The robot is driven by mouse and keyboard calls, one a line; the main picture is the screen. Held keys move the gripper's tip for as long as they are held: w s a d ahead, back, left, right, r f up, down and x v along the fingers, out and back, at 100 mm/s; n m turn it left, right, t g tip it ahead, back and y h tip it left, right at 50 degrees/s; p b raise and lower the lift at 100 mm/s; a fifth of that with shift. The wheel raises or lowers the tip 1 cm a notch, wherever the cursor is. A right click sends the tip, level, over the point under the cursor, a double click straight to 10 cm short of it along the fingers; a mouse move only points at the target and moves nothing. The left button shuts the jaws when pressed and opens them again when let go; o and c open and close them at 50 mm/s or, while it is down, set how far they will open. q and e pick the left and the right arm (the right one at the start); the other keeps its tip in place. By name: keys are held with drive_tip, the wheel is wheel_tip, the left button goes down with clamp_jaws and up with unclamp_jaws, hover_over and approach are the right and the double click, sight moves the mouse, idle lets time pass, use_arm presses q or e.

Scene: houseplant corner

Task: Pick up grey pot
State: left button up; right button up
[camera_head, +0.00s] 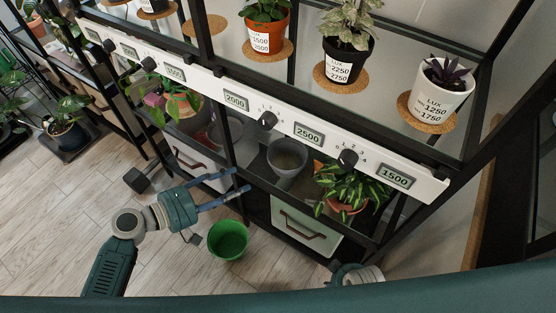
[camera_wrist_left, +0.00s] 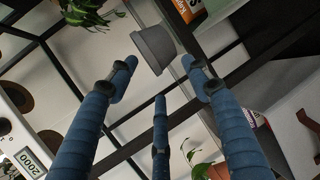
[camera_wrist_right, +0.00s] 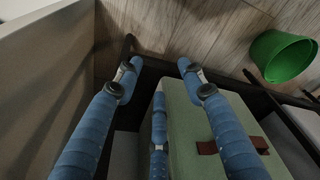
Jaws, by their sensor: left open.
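The grey pot (camera_head: 287,158) stands upright and empty on the lower shelf, under the white dial panel. It also shows in the left wrist view (camera_wrist_left: 154,49), just ahead of my fingertips. My left gripper (camera_head: 239,181) is open and empty, in front of the shelf and left of the pot. In the left wrist view its fingers (camera_wrist_left: 160,75) are spread, pointing at the pot and apart from it. My right gripper (camera_wrist_right: 156,70) is open and empty in its wrist view, above a green box (camera_wrist_right: 190,125). In the head view its fingers are hidden.
A leafy plant in a terracotta pot (camera_head: 346,204) stands right of the grey pot. The dial panel (camera_head: 270,119) and black frame bars cross above the lower shelf. A green bucket (camera_head: 228,240) stands on the floor. Potted plants on cork mats fill the upper shelf.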

sight(272, 165)
use_arm(q)
drive_tip(key=shift+h, duration=0.5)
drive_tip(key=x, duration=0.3)
drive_tip(key=r+x, duration=0.1)
drive_tip(key=x, duration=0.7)
drive_tip(key=shift+w+r+b, duration=0.25)
drive_tip(key=shift+w+b, duration=0.1)
drive_tip(key=shift+w, duration=0.05)
clamp_jaws()
use_arm(e)
drive_tip(key=shift+w+a+r, duration=0.15)
drive_tip(key=shift+w+r, duration=0.3)
drive_tip(key=shift+r, duration=0.15)
drive_tip(key=shift+w+a+r, duration=0.1)
drive_tip(key=shift+w+r, duration=0.3)
drive_tip(key=shift+r, duration=0.2)
